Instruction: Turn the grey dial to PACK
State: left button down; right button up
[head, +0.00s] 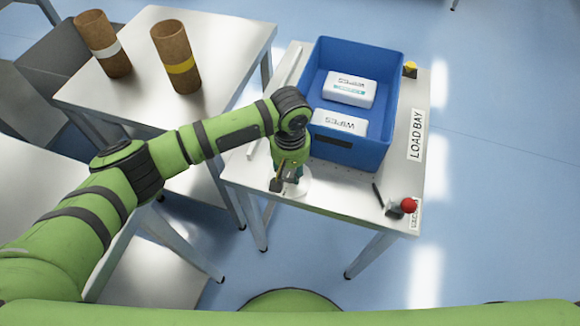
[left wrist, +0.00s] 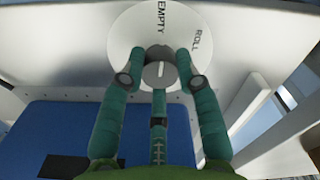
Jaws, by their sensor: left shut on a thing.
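The grey dial (left wrist: 158,74) sits on a round white plate (left wrist: 125,36) in the left wrist view. The plate reads EMPTY at the top and ROLL at the upper right; no PACK word is visible. A pale mark on the dial runs roughly up and down, in line with EMPTY. My left gripper (left wrist: 160,66) has its teal fingers on both sides of the dial and is shut on it. In the head view the left gripper (head: 287,172) points down at the front left of the table, over the white plate (head: 298,188), hiding the dial. My right gripper is not in view.
A blue crate (head: 390,95) with two wipes packs (head: 350,88) stands right behind the left gripper. A red button (head: 408,205) and a LOAD BAY label (head: 416,135) are at the table's right. Two brown rolls (head: 175,57) stand on another table (head: 225,30).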

pick_arm(q)
jog(key=shift+r+m+p, duration=0.2)
jog(key=shift+m+p, duration=0.9)
jog(key=m+p, duration=0.2)
jog(key=shift+m, duration=0.4)
jog(key=m+p, duration=0.1)
jog(key=m, duration=0.1)
jog(key=shift+s+f+m, duration=0.1)
jog(key=shift+m, duration=0.2)
jog(key=m+p, duration=0.1)
jog(key=m, duration=0.1)
jog(key=shift+m, duration=0.4)
jog(key=m+p, duration=0.1)
jog(key=m, duration=0.1)
jog(key=shift+f+m, duration=0.1)
jog(key=shift+m, duration=0.3)
jog(key=m+p, duration=0.1)
jog(key=m, duration=0.2)
jog(key=shift+m, duration=0.3)
jog(key=m, duration=0.6)
jog(key=shift+f, duration=0.1)
